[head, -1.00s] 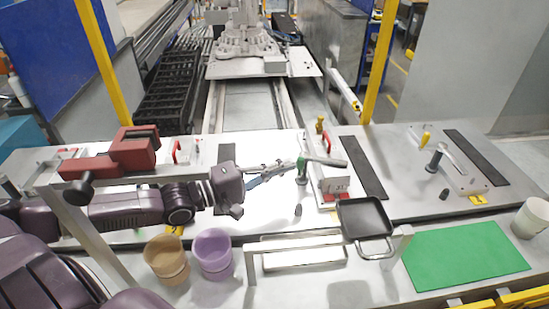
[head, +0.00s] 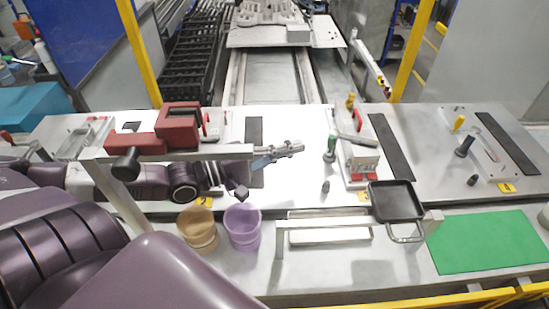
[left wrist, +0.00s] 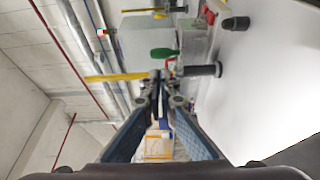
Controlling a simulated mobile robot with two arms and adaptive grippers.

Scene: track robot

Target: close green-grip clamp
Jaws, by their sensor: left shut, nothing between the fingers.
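The green-grip clamp (head: 331,147) stands on the middle fixture, its green handle roughly upright beside a grey bar. It also shows in the left wrist view (left wrist: 163,54), just beyond the fingertips. My left gripper (head: 300,146) reaches in from the left, its fingers shut and empty. Its tips are a short way left of the green grip, with a visible gap in the head view. In the left wrist view the fingers (left wrist: 160,78) meet in front of the clamp. My right gripper is not seen.
A yellow-grip clamp (head: 350,101) stands behind the green one. A small black peg (head: 325,187) is in front. A black pan (head: 395,200), purple cup (head: 242,226) and tan cup (head: 197,229) are nearer. A red-and-grey bracket (head: 180,125) stands over my left arm.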

